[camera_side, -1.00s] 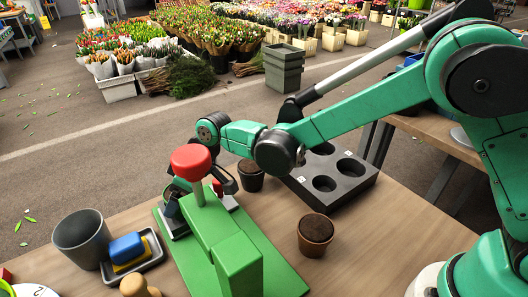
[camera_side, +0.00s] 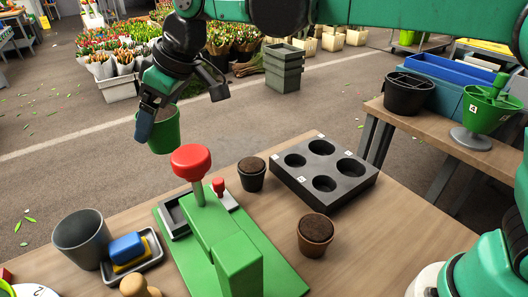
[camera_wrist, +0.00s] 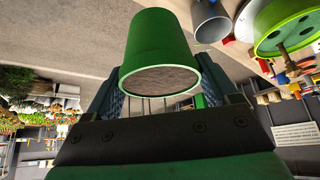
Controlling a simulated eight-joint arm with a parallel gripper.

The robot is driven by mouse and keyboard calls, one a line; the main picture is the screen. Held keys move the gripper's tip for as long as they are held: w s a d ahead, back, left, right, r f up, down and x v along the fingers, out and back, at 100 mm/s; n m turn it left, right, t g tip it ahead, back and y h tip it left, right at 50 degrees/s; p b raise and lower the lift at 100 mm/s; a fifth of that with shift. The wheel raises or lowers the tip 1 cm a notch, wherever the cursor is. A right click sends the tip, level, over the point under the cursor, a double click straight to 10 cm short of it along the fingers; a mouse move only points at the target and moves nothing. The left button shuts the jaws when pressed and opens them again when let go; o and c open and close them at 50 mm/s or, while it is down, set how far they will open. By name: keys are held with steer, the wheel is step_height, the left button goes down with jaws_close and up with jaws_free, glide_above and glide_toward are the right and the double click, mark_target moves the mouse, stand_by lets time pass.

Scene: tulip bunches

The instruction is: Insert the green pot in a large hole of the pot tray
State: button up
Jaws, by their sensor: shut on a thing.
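The green pot (camera_side: 164,130), filled with brown soil, is held in the air above the left part of the table in the side view. My gripper (camera_side: 165,110) is shut on it, and the pot looks slightly tilted. In the wrist view the green pot (camera_wrist: 162,50) sits between my two fingers (camera_wrist: 160,95), its soil side toward the camera. The dark grey pot tray (camera_side: 345,192) lies on the table to the right of my gripper, with several round holes of differing size, all empty. Small white labels mark some holes.
A green press (camera_side: 230,262) with a red knob (camera_side: 191,162) stands below the held pot. A black pot (camera_side: 251,175) and a brown pot (camera_side: 315,234) stand near the tray. A grey pot (camera_side: 82,238) and a small tray with a blue block (camera_side: 127,247) are at left.

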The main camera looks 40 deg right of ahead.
mark_target(161, 111)
step_height(161, 111, up, 4)
steer(key=shift+f, duration=0.25)
steer(key=shift+w+d+r, duration=0.1)
steer(key=shift+d, duration=0.2)
steer(key=d+f+m+h, duration=0.1)
steer(key=d+f+m, duration=0.2)
steer(key=d, duration=0.8)
steer(key=s+d+f+m+t+h, duration=0.1)
steer(key=d+f+m, duration=0.2)
steer(key=d, duration=0.8)
steer(key=s+d+f+m+h, duration=0.1)
steer(key=d+f+m+h, duration=0.1)
steer(key=d, duration=0.9)
step_height(161, 111, down, 2)
steer(key=shift+s+d+f+m+t, duration=0.15)
steer(key=shift+s+d+m+t, duration=0.1)
steer(key=shift+m+t, duration=0.2)
steer(key=shift+f, duration=2.9)
steer(key=shift+f, duration=2.05)
